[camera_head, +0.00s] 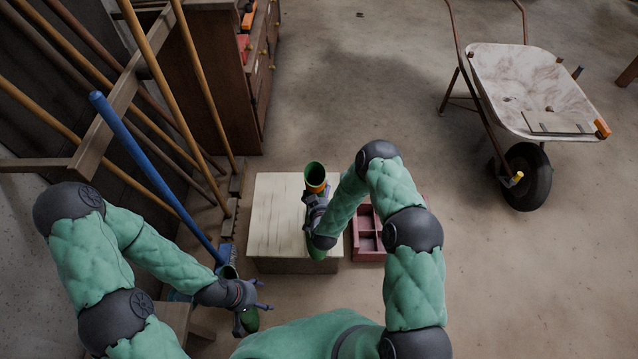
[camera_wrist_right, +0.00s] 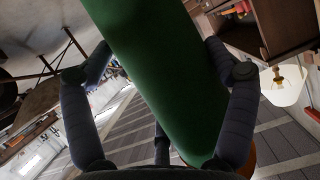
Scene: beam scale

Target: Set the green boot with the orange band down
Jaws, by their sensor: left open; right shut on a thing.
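The green boot with the orange band (camera_head: 315,177) shows in the head view above the far right part of a pale wooden box top (camera_head: 272,222), its open top facing up towards me. My right gripper (camera_head: 319,198) is shut on it. In the right wrist view the green boot (camera_wrist_right: 160,75) runs between both fingers, with a bit of orange low at the right. I cannot tell whether its sole touches the box. My left gripper (camera_head: 264,296) is open, low at the left. A green rounded thing (camera_head: 249,320), partly hidden, shows beside it.
A red compartment tray (camera_head: 368,240) lies right of the box. Long-handled tools, one with a blue handle (camera_head: 150,172), lean in a rack at the left. A cabinet (camera_head: 228,75) stands behind. A wheelbarrow (camera_head: 525,85) stands far right; floor between is clear.

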